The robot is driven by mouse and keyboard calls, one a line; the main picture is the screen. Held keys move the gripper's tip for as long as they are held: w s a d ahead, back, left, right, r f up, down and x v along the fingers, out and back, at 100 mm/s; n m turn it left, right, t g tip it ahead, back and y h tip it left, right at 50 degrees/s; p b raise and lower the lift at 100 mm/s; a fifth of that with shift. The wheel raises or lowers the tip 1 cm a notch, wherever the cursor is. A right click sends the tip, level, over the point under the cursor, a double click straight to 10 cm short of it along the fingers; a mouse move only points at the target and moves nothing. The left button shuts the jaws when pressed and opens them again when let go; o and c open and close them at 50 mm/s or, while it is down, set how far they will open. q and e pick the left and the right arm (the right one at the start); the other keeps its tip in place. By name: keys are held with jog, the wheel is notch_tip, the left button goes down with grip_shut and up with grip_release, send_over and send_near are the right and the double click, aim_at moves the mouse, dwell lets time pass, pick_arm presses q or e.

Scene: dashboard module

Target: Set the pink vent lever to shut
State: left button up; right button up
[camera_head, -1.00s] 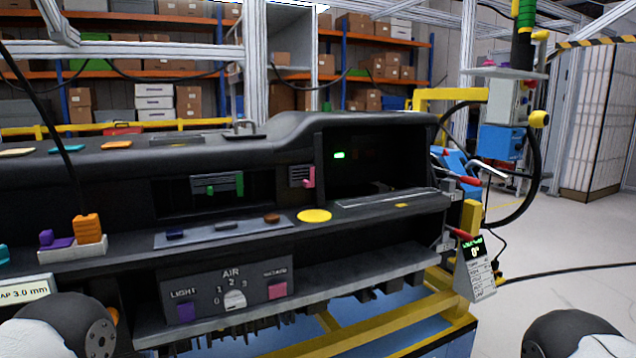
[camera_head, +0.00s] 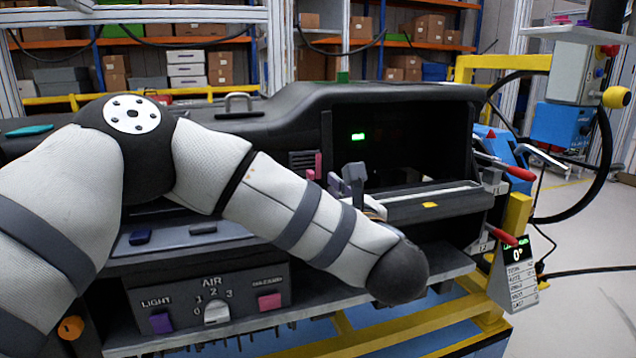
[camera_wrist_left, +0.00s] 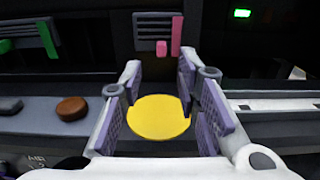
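The pink vent lever (camera_head: 318,165) stands upright at the right side of a small slatted vent (camera_head: 301,162) in the head view. In the left wrist view the pink lever (camera_wrist_left: 177,36) is at top centre, beside the vent's slats (camera_wrist_left: 150,18), with a small pink knob at its lower left. My left gripper (camera_head: 345,178) is in front of the dashboard, a little right of the lever and partly hidden by my arm. In the left wrist view its two fingers (camera_wrist_left: 160,82) are apart and empty, short of the lever and over the yellow disc. My right gripper is not in view.
A yellow disc (camera_wrist_left: 158,117) lies on the ledge below the vent, with a brown button (camera_wrist_left: 71,108) to its left. A green lever (camera_wrist_left: 48,38) sits on another vent. An open dark recess (camera_head: 400,140) is right of the pink lever. Red-handled clamps (camera_head: 505,168) stand at the right end.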

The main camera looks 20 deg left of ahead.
aim_at(312, 179)
pick_arm(q)
jog(key=x, duration=0.5)
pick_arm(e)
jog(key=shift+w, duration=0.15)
pick_arm(q)
jog(key=shift+c, duration=0.6)
